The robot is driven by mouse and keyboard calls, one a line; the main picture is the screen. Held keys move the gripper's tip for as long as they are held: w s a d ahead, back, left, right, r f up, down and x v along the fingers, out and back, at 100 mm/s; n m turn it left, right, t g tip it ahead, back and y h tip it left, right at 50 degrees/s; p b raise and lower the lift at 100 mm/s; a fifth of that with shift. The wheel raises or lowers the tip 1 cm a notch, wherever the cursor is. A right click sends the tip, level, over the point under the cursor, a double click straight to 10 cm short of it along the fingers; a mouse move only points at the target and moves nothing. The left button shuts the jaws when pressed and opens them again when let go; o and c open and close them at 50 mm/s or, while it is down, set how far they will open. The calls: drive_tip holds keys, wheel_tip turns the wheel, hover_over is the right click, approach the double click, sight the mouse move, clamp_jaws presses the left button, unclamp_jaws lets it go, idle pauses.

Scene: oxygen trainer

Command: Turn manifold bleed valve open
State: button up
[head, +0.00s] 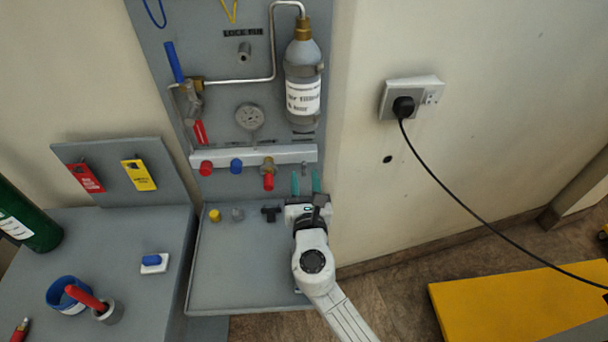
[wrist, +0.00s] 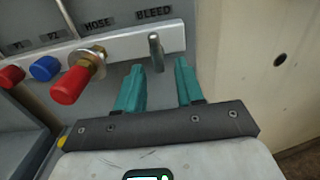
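The manifold (head: 285,155) is a pale bar across the grey panel. The bleed valve (wrist: 156,52) is a small grey metal lever at the bar's right end, under the BLEED label (wrist: 153,12) in the wrist view. It also shows small in the head view (head: 304,168). My gripper (wrist: 160,82) has two teal fingers, open with a clear gap between them. The lever's lower end appears at the gap, between the fingertips in the picture. I cannot tell whether either finger touches it. The fingers also show in the head view (head: 305,182), just below the bar's right end.
Left of the bleed lever is a brass hose fitting with a red cap (wrist: 72,84), then a blue cap (wrist: 45,68) and another red cap (wrist: 10,77). Below is a grey shelf (head: 240,275) with small parts at its back. A wall corner lies close on the right.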

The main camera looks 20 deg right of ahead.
drive_tip(key=v, duration=0.8)
drive_tip(key=shift+s, duration=0.25)
drive_tip(key=s+d+f+m+g+h, duration=0.1)
drive_tip(key=s+d+f+m+g, duration=0.35)
drive_tip(key=s+d+m, duration=0.5)
drive_tip(key=s+d+f+m+g+h, duration=0.3)
drive_tip(key=d+m+g, duration=0.35)
drive_tip(key=m, duration=0.55)
drive_tip(key=s+a+f+m+g+y, duration=0.2)
drive_tip(key=s+f+m+y, duration=0.1)
drive_tip(key=s, duration=0.5)
drive_tip(key=s+a+f+m+g+y, duration=0.2)
drive_tip(key=s+a+m+g+y, duration=0.1)
drive_tip(key=s+m+y, duration=0.3)
drive_tip(key=shift+s+f+m, duration=0.35)
drive_tip(key=shift+s+m, duration=0.6)
drive_tip(key=shift+m, duration=0.3)
